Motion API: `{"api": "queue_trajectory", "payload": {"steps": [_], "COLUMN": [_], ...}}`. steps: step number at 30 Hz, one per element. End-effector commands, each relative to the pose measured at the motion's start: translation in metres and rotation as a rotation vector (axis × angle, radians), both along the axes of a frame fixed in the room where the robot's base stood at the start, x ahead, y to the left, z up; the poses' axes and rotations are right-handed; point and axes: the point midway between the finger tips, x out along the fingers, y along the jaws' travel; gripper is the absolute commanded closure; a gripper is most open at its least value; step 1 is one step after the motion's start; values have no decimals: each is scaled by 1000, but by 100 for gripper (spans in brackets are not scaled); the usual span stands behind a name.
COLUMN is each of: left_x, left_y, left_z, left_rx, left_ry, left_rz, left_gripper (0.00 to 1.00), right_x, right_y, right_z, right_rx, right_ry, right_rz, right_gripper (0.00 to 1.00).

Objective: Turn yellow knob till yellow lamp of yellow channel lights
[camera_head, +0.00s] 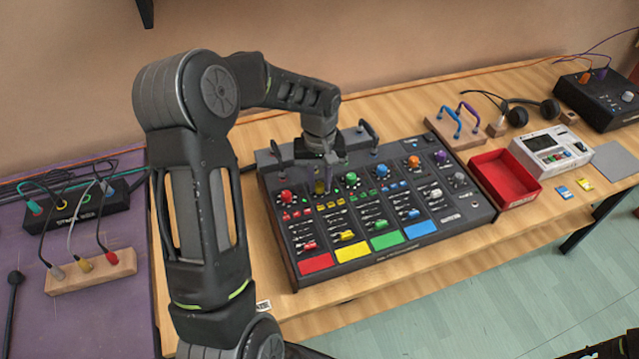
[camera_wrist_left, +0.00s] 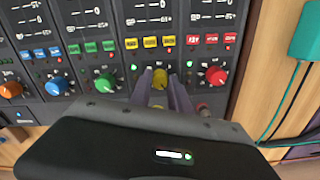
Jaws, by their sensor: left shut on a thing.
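The mixer (camera_head: 459,212) has coloured channels, each with a knob, buttons and a fader. My left gripper (camera_head: 321,178) reaches down over its back part and is shut on the yellow knob (camera_head: 320,187). In the left wrist view the yellow knob (camera_wrist_left: 159,78) sits between the two fingers of my left gripper (camera_wrist_left: 158,82). Three yellow buttons (camera_wrist_left: 150,42) lie beyond it. A small green light (camera_wrist_left: 133,67) glows beside the knob. I cannot make out a lit yellow lamp. My right gripper is out of view.
The red knob (camera_wrist_left: 215,76) and green knob (camera_wrist_left: 105,82) flank the yellow one closely. Handles (camera_head: 368,133) rise at the mixer's back. A red tray (camera_head: 505,178) stands to its right. A patch box (camera_head: 75,212) with cables lies on the left.

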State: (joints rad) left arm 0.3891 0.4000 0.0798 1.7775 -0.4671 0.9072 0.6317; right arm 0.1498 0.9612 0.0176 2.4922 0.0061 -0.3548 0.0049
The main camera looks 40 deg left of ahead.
Motion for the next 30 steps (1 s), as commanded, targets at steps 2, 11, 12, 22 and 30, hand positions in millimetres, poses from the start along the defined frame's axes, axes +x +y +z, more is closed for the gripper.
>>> {"api": "queue_trajectory", "payload": {"steps": [2,11,12,22,30], "left_x": [1,1,1,1,1], "left_y": [1,0,1,1,1], "left_z": [0,0,0,1,1], "left_rx": [2,1,2,2,2], "left_ry": [-4,-3,-2,-2,-2], "left_rz": [-60,-221,-232,-262,-261], "left_gripper": [100,100,100,100,72], "right_x": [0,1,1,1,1], "right_y": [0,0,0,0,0], "right_z": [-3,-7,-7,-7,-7], "right_rx": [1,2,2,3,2], "right_ry": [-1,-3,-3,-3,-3], "right_rz": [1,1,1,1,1], "right_gripper": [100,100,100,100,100]}}
